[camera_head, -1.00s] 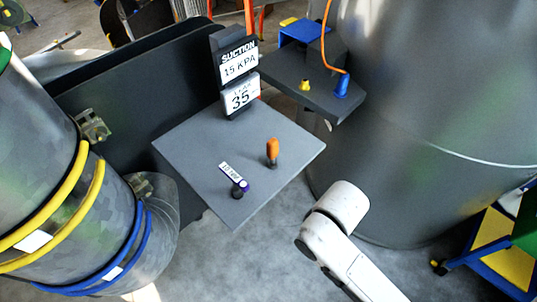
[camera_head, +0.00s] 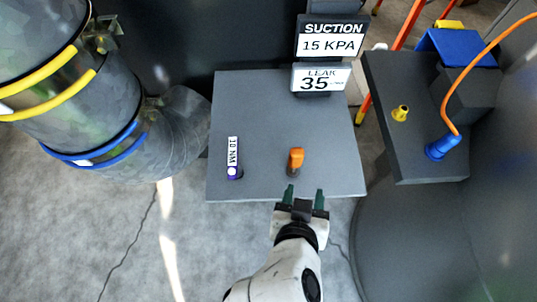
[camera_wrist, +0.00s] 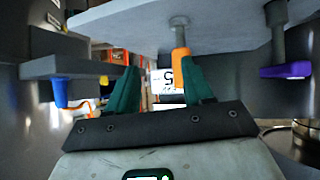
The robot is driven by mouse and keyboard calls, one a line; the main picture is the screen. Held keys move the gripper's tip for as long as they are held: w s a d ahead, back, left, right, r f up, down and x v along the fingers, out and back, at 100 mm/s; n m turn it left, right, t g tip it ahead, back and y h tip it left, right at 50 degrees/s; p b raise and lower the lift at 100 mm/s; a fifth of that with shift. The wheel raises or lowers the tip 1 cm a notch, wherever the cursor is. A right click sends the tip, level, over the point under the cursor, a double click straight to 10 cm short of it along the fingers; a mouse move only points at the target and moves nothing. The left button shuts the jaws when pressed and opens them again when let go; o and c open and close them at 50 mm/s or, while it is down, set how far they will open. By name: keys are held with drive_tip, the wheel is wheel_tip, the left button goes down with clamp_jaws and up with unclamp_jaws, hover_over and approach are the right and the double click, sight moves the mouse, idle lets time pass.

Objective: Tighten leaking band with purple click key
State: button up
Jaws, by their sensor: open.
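The purple click key (camera_head: 234,171), with a white "10 NM" label, stands at the left front of the grey table (camera_head: 262,120). In the wrist view the purple key (camera_wrist: 287,70) is at the right. The duct at the left carries yellow bands (camera_head: 50,97) and a blue band (camera_head: 95,152). I cannot tell from the bands which one leaks. A sign (camera_head: 320,77) reads leak 35. My gripper (camera_head: 305,193) is open and empty at the table's front edge, to the right of the purple key and in front of an orange-handled tool (camera_head: 295,158).
The orange tool (camera_wrist: 181,70) shows between my fingers in the wrist view. A dark shelf (camera_head: 410,150) at the right holds a yellow fitting (camera_head: 400,113) and a blue plug (camera_head: 441,148) with an orange cable. Table space between the two tools is clear.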

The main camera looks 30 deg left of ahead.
sight(232, 162)
drive_tip(key=s+a+r+n+t+y, duration=0.1)
drive_tip(key=s+a+r+y, duration=0.15)
drive_tip(key=a, duration=0.35)
drive_tip(key=s+a+r+n+y, duration=0.1)
drive_tip(key=s+a+r+y, duration=0.1)
drive_tip(key=s+a, duration=0.3)
drive_tip(key=x, duration=0.6)
drive_tip(key=shift+w+a, duration=0.1)
drive_tip(key=shift+a, duration=0.25)
drive_tip(key=shift+s+f+p+x, duration=0.15)
drive_tip(key=shift+p+x, duration=0.3)
drive_tip(key=shift+x, duration=0.85)
drive_tip(key=shift+s+f+p+x, duration=0.15)
drive_tip(key=shift+p+x, duration=0.3)
drive_tip(key=shift+x, duration=0.8)
drive_tip(key=shift+a, duration=0.2)
clamp_jaws()
